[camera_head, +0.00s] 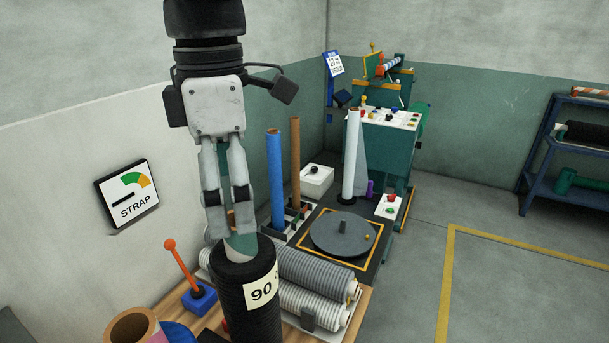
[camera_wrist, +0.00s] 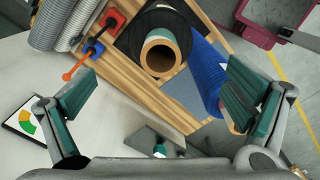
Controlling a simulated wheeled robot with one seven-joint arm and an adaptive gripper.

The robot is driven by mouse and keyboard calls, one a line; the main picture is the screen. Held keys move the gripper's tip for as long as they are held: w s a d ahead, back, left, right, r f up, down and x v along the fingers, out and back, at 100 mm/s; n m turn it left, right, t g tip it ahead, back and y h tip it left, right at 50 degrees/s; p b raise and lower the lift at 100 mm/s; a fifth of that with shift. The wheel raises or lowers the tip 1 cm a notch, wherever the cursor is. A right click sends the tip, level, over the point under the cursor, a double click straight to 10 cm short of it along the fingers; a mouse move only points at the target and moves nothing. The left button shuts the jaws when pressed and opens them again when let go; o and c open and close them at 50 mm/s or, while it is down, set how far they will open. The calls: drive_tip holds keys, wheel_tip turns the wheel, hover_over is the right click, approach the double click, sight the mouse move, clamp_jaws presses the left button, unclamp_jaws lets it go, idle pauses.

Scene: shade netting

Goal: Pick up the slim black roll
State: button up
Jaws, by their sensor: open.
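A black ribbed roll (camera_head: 262,312) with a white "90" label stands upright on the wooden bench, below my gripper (camera_head: 228,212). A pale core with a brownish rim (camera_head: 241,245) rises from its top. The wrist view looks down on the black roll (camera_wrist: 126,45) and its tan-rimmed core (camera_wrist: 160,50), ahead of the fingers. My gripper (camera_wrist: 165,100) is open, its fingers wide apart with nothing held between them. In the head view the fingertips overlap the core's top; I cannot tell whether they touch it.
Grey ribbed rolls (camera_head: 318,272) lie beside the black roll. An orange-knobbed lever (camera_head: 178,262) stands left of it. A blue roll (camera_wrist: 203,70) lies close by in the wrist view. Blue (camera_head: 275,178), brown (camera_head: 295,160) and white (camera_head: 352,155) upright rolls stand behind.

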sight(243, 259)
wheel_tip(243, 259, down, 6)
drive_tip(key=shift+p, duration=0.3)
drive_tip(key=shift+d+f+p, duration=0.15)
drive_tip(key=shift+f+p, duration=0.5)
drive_tip(key=shift+f, duration=2.05)
drive_tip(key=shift+c, duration=0.2)
drive_tip(key=c, duration=1.9)
drive_tip(key=shift+c, duration=0.5)
drive_tip(key=shift+r, duration=0.15)
